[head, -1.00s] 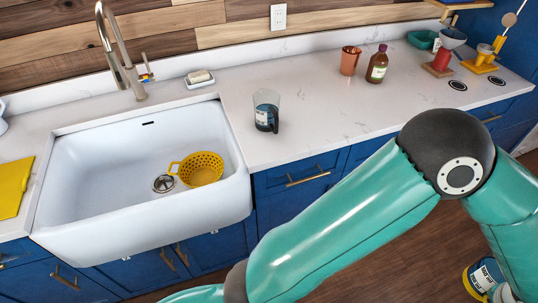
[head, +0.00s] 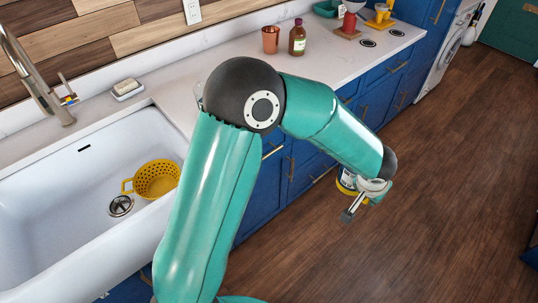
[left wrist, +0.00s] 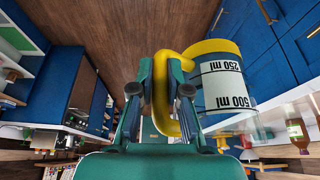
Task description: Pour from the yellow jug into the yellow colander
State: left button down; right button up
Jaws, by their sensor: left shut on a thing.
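The jug's contents are not visible. The yellow colander (head: 157,179) sits in the white sink at left, well away from the jug. My right gripper is not in view.
The white sink (head: 75,205) has a tall tap (head: 35,75) behind it. A copper cup (head: 270,39) and a brown bottle (head: 297,38) stand on the counter. The wooden floor (head: 430,200) at right is open.

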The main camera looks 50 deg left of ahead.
aim_at(156, 177)
jog(key=u, duration=0.6)
jog(key=k, duration=0.55)
jog(key=u, duration=0.75)
jog(key=k, duration=0.4)
jog(key=u, duration=0.5)
jog(key=i, duration=1.4)
jog(key=z, duration=0.5)
